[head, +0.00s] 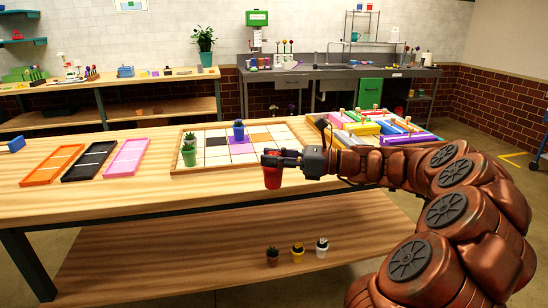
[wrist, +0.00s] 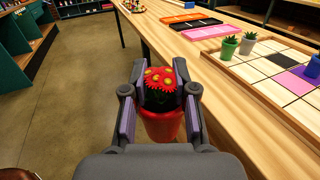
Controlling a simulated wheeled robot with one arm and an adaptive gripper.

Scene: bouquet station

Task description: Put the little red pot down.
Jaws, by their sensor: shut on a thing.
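The little red pot (head: 272,178) hangs in my gripper (head: 272,157) at the front edge of the wooden table. In the wrist view the red pot (wrist: 162,126) holds a round cactus with red and yellow flowers (wrist: 160,84). My gripper (wrist: 155,80) is shut on it, with one finger on each side of the plant. The pot appears upright. In the wrist view it is beside the table edge, with floor and table both in sight. Its underside is hidden.
A gridded board (head: 214,158) on the table bears a green pot (head: 189,157) and a blue pot (head: 239,133). Orange (head: 53,167), black (head: 90,163) and pink (head: 126,159) trays lie left. Several small pots stand on the lower shelf (head: 210,255).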

